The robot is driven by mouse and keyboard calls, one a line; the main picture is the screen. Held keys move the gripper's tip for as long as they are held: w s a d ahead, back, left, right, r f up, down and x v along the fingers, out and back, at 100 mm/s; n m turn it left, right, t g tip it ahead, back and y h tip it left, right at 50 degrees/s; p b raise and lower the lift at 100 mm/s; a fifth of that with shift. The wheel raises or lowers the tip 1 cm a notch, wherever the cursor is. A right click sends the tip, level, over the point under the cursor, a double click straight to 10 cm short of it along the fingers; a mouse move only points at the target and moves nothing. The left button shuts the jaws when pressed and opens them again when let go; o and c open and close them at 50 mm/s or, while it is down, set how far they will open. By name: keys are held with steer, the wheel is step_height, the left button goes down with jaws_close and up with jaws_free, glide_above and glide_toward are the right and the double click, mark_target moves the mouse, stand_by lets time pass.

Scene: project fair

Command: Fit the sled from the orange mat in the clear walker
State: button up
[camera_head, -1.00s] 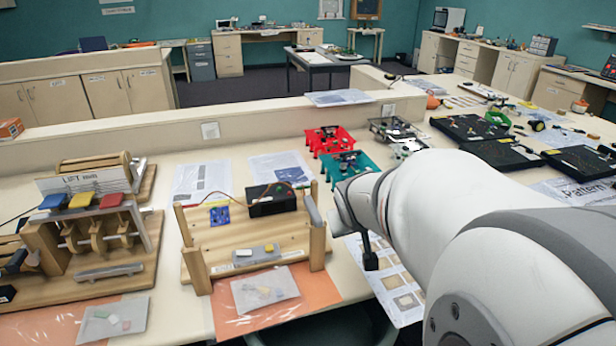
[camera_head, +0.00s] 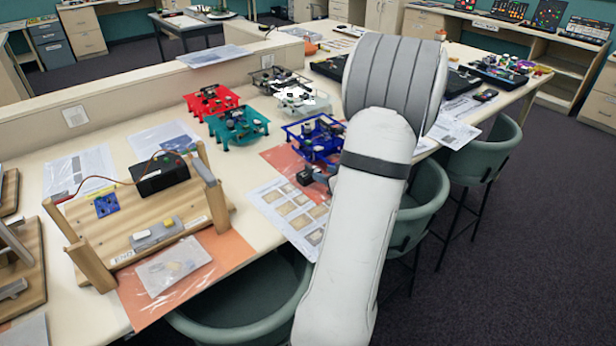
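Several small walkers stand on the bench: red (camera_head: 211,101), teal (camera_head: 237,126), blue (camera_head: 315,138), a pale one that looks clear (camera_head: 301,100) and a greyish one (camera_head: 276,80) just behind it. The blue walker stands at an orange mat (camera_head: 282,158), partly hidden by my arm. A second orange mat (camera_head: 222,252) lies under a wooden rig, with a clear bag (camera_head: 172,266) of small parts on it. I cannot pick out the sled for certain. The dark end of my gripper (camera_head: 312,177) shows beside my arm, near the blue walker; its fingers are too small to read.
The wooden rig (camera_head: 125,222) with a black box (camera_head: 160,173) stands at the left. A printed picture sheet (camera_head: 290,212) lies near the front edge. Green chairs (camera_head: 245,300) stand along that edge. Dark trays fill the bench's far end. Open carpet lies at the right.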

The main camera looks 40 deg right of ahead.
mark_target(312, 169)
steer(key=x, duration=0.7)
steer(key=shift+w+d+p, duration=0.15)
steer(key=shift+d+p, duration=0.2)
steer(key=shift+p, duration=0.05)
jaws_close()
